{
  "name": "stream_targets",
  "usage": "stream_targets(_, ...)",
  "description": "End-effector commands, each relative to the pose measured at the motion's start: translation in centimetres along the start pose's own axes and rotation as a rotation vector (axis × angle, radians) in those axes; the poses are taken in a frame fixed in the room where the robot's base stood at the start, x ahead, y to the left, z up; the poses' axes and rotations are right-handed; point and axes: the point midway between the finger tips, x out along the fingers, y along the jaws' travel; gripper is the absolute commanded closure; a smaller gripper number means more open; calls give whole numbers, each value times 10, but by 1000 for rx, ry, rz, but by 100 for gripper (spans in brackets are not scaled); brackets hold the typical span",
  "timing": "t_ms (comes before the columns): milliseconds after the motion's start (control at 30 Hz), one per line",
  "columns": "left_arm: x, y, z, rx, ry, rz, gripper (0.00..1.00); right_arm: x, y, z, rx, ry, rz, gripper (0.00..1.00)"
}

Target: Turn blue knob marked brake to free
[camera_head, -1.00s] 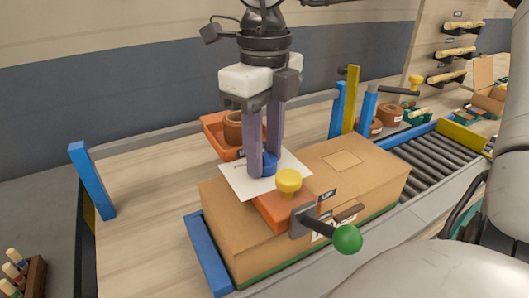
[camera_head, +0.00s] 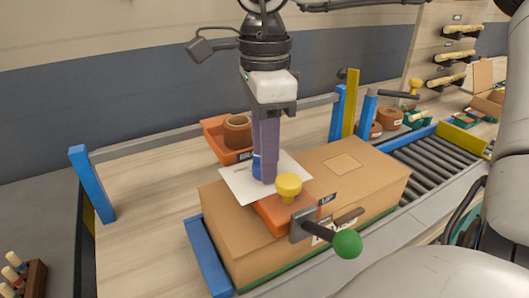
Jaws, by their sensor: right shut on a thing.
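My right gripper (camera_head: 266,168) reaches down from above, its two purple fingers shut on the blue knob. The blue knob (camera_head: 257,166) shows only in part at the left of the fingertips; the rest is hidden behind them. It stands at a white plate or sheet (camera_head: 236,188) at the back left of the cardboard box. A dark label (camera_head: 246,155) shows partly just behind the plate; I cannot read it fully. The knob's pointer and the free mark cannot be made out. My left gripper is not in view.
A yellow knob (camera_head: 288,186) on an orange block and a lever with a green ball (camera_head: 347,244) stand close in front. An orange tray (camera_head: 213,130) with a brown roll is behind. The cardboard box (camera_head: 365,180) sits by the rollers (camera_head: 432,162).

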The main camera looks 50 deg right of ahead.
Motion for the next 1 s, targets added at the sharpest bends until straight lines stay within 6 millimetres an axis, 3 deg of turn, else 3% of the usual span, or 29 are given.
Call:
stream_targets(333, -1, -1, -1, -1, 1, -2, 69, -1, 0, 0, -136, -1, -3, 90)
stream_targets(867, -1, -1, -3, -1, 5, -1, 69, -1, -1, 0, -160, -1, -4, 90)
stream_targets(900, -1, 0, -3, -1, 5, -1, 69, -1, -1, 0, -160, -1, -4, 65)
stream_targets(1000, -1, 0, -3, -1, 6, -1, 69, -1, 0, 0, -160, -1, -3, 49)
